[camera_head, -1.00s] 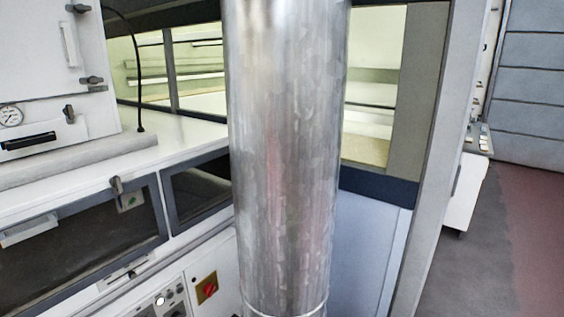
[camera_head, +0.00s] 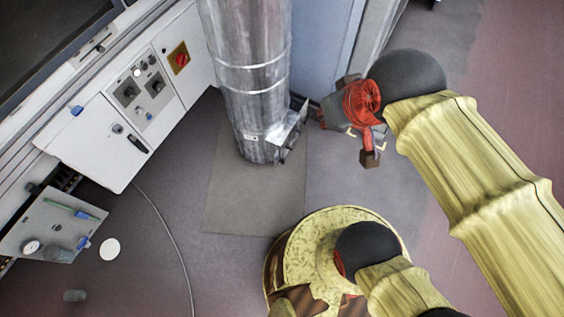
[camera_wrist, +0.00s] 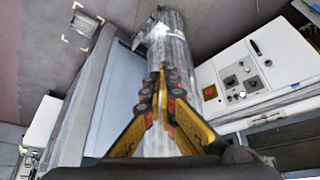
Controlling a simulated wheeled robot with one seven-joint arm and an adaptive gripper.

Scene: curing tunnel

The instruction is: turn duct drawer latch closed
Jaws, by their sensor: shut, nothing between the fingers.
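The round metal duct (camera_head: 247,60) stands upright on the floor in the head view. Near its foot on the right is a small metal drawer box (camera_head: 282,130), with a small dark fitting on its outer side that looks like the latch (camera_head: 283,152). Whether the latch is turned open or closed is too small to tell. In the wrist view the duct (camera_wrist: 172,52) runs behind my fingers, with its foot and the drawer box (camera_wrist: 146,33) near the top. My gripper (camera_wrist: 161,72) is shut and empty. In the head view it (camera_head: 345,118) hangs right of the drawer box, apart from it.
A white control cabinet (camera_head: 117,135) with knobs and a red switch (camera_head: 178,58) stands left of the duct. A blue-grey panel (camera_head: 325,40) stands close behind the duct. A grey tray with a gauge (camera_head: 50,228) is at lower left.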

